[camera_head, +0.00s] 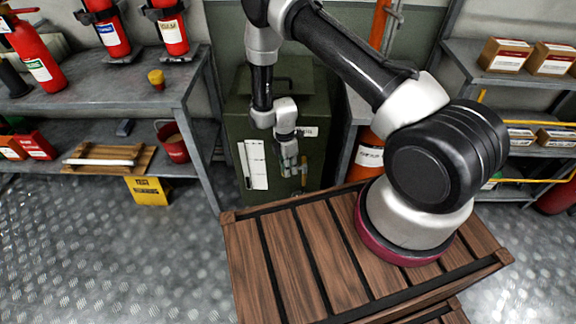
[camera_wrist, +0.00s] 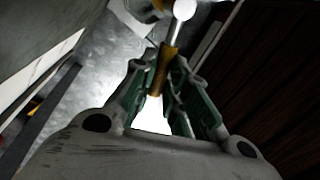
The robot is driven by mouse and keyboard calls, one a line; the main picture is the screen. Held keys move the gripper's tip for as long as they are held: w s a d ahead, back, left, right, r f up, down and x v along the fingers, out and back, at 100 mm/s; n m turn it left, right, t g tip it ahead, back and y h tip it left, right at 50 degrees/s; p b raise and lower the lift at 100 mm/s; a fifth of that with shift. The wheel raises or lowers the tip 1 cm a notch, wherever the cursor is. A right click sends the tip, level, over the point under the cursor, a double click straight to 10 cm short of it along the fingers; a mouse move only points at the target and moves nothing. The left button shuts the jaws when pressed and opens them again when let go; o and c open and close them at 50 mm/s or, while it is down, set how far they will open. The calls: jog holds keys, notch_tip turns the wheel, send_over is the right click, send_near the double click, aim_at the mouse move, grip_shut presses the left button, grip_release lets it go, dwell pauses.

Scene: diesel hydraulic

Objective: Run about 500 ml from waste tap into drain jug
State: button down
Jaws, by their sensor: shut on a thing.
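A dark green tank (camera_head: 275,100) stands behind the wooden deck, with a small label and a white strip on its front. My gripper (camera_head: 292,168) hangs in front of the tank, beside a slim brass-coloured part (camera_head: 303,172) that looks like the waste tap. In the wrist view my gripper (camera_wrist: 165,85) has its green-sided fingers closed on a yellow-brown tap lever (camera_wrist: 168,62). A pale ball (camera_wrist: 184,9) shows beyond the lever. A bright white patch shows between the fingers; I cannot tell whether it is the drain jug. No jug is clearly seen, and no flow is visible.
A yellow box (camera_head: 148,191) is below. Shelves (camera_head: 470,75) with cartons stand at right. The left floor is open.

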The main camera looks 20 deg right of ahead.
jog(key=shift+s+n, duration=0.3)
jog(key=shift+n, duration=0.2)
jog(key=c, duration=1.4)
grip_release()
jog(key=r, duration=0.4)
jog(key=w+r, duration=0.1)
jog(key=r, duration=0.3)
jog(key=w+r, duration=0.1)
jog(key=r, duration=0.2)
jog(key=shift+a+r, duration=0.25)
jog(key=shift+r, duration=0.15)
jog(key=shift+w, duration=0.1)
